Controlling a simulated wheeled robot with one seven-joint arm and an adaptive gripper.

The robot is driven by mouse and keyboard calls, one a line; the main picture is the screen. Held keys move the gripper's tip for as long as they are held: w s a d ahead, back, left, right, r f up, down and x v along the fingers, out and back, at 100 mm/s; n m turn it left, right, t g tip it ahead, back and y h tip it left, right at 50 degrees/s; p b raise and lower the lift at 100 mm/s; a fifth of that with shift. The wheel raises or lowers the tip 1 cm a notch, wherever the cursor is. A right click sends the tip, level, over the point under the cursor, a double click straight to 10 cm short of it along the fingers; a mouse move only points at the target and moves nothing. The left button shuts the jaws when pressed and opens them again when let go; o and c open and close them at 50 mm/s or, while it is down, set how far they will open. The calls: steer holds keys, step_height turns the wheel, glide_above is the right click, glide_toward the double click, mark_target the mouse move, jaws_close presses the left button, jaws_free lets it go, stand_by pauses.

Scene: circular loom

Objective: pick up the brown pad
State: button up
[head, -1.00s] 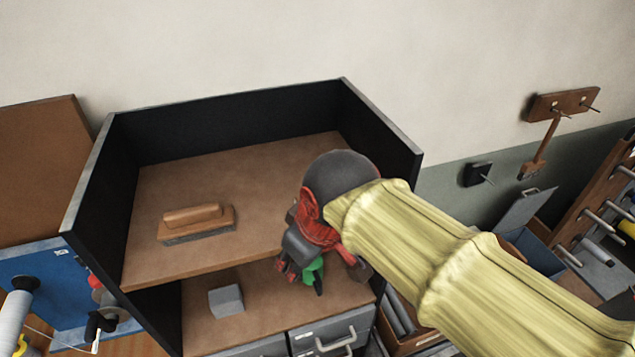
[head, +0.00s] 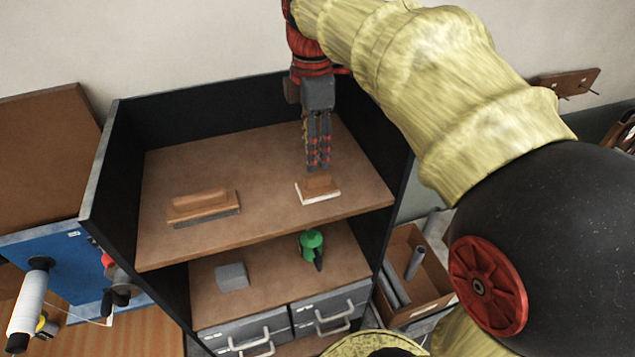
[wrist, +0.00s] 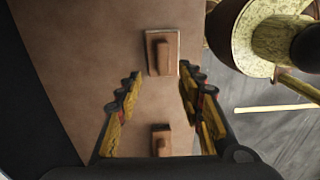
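Two brown handled pads lie on the top shelf (head: 265,225). The right pad (head: 318,188) has a brown block on a pale base; it also shows in the wrist view (wrist: 162,52), beyond my fingertips. The left pad (head: 203,205) is longer, with a brown grip on a grey base; a pad low in the wrist view (wrist: 161,140), between my fingers, appears to be this one. I cannot tell which one the task names. My gripper (head: 318,168) points down just above the right pad. Its fingers are spread and empty in the wrist view (wrist: 160,82).
Dark walls (head: 230,108) enclose the shelf at the back and sides; its front is open. The lower shelf holds a grey block (head: 232,277) and a green-topped item (head: 312,245) above grey drawers (head: 245,330). An open box (head: 415,275) stands to the right.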

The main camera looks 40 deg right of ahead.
mark_target(318, 175)
steer(key=f, duration=0.4)
steer(key=f+p, duration=0.1)
steer(key=f, duration=0.1)
steer(key=shift+s+d+f, duration=0.3)
steer(key=shift+s+f, duration=0.1)
steer(key=shift+w+f, duration=0.1)
steer(key=shift+f, duration=0.3)
steer(key=c, duration=0.4)
jaws_close()
